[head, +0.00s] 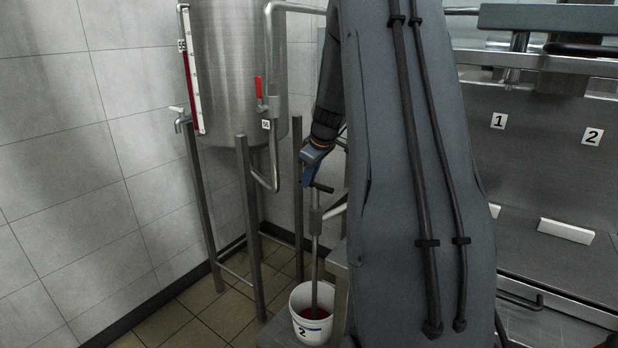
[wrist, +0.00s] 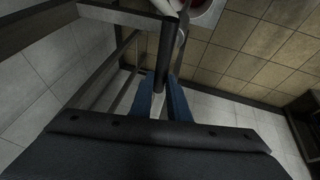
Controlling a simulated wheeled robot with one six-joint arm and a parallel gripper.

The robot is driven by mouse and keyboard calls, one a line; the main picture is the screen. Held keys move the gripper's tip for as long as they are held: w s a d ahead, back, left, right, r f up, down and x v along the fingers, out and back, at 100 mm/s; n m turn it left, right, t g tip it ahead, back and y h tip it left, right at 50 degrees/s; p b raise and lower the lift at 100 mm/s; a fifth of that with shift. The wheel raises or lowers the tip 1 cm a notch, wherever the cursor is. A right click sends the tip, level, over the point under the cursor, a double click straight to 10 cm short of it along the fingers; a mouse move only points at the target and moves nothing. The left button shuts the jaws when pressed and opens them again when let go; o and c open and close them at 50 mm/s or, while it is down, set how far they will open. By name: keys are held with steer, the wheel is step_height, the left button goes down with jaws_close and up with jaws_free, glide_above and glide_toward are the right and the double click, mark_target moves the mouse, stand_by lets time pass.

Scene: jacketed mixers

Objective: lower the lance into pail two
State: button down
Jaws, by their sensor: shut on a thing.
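The lance is a grey steel rod (head: 316,255) hanging upright with a black cross handle. My gripper (head: 309,178) has blue fingers and is shut on this handle; the wrist view shows the dark handle (wrist: 164,55) running between the fingers (wrist: 168,100). Pail two (head: 303,328) is white, has a "2" on its front and holds red liquid (head: 313,312). The rod's lower end shows inside the pail's mouth, at the red liquid; how deep it reaches is hidden. Part of the pail also shows at the top of the wrist view (wrist: 207,14).
A steel tank (head: 235,80) on legs stands left of the lance, with a red-handled valve (head: 259,88) and a red sight gauge (head: 190,85). A steel bench with labels "1" (head: 499,121) and "2" (head: 593,136) is at right. My arm hides the middle.

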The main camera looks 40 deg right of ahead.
steer(key=shift+s+f, duration=0.1)
steer(key=shift+f, duration=0.15)
steer(key=c, duration=1.7)
jaws_free()
steer(key=shift+f, duration=0.1)
steer(key=shift+s+r, duration=0.1)
steer(key=shift+r, duration=0.55)
steer(key=v, duration=0.6)
steer(key=shift+s+r, duration=0.2)
steer(key=shift+r, duration=0.1)
steer(key=shift+a, duration=0.1)
